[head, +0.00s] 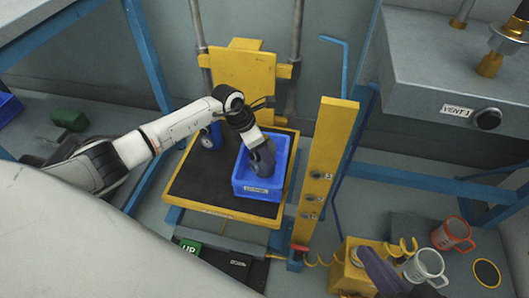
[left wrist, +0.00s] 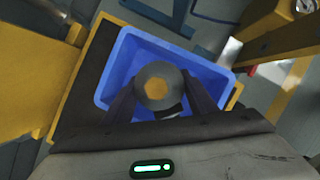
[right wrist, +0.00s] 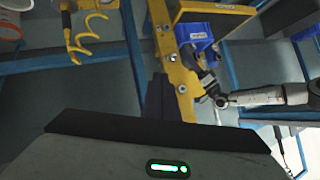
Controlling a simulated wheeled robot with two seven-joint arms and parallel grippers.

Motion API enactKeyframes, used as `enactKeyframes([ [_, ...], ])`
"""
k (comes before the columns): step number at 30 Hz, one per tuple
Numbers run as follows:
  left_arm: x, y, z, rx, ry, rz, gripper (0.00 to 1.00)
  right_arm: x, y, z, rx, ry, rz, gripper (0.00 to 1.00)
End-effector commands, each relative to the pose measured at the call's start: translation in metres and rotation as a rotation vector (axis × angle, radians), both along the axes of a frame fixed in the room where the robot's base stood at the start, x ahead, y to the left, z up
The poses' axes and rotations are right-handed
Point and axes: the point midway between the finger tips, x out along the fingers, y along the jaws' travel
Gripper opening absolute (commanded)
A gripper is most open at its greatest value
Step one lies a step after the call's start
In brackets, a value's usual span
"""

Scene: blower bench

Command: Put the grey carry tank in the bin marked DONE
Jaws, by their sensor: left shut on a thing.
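The grey carry tank (left wrist: 158,88), round with an orange-yellow centre on top, is between the fingers of my left gripper (left wrist: 163,100). My left gripper (head: 263,165) is shut on it, inside the outline of a blue bin (head: 257,189). The bin (left wrist: 112,88) surrounds the tank in the left wrist view; whether the tank touches its floor is hidden. The bin also shows in the right wrist view (right wrist: 193,32). Its white label is too small to read. My right gripper (head: 383,270) is shut and empty, low at the right; its fingers show in the right wrist view (right wrist: 158,98).
The bin stands on a black-topped yellow platform (head: 190,188), beside a blue cylinder (head: 210,137). A yellow post (head: 328,160) rises right of it. Orange (head: 452,234) and white (head: 424,266) mugs stand near my right gripper. A grey VENT unit (head: 450,75) overhangs the right.

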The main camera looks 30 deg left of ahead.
Motion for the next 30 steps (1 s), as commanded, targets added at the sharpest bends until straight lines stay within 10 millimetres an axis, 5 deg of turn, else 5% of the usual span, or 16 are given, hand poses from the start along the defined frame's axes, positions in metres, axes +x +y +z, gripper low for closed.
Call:
enactKeyframes([
  [10,0.002,0.000,0.000,-0.001,-0.007,0.000,0.12,0.000,0.000,0.003,0.005,-0.006,0.000,0.00],
  [11,0.001,0.000,-0.002,0.000,-0.003,0.000,0.55,0.000,0.000,0.003,0.005,-0.006,0.000,0.00],
  [14,0.001,0.000,-0.002,0.000,-0.002,-0.001,0.70,0.000,0.000,0.003,0.004,-0.005,0.000,0.00],
  [24,0.001,0.000,0.001,0.000,-0.004,0.000,0.70,0.000,0.001,0.000,0.002,0.000,0.001,0.00],
  [30,-0.007,0.009,0.032,0.004,-0.006,-0.001,0.70,-0.001,-0.004,0.004,-0.034,0.018,-0.001,0.00],
])
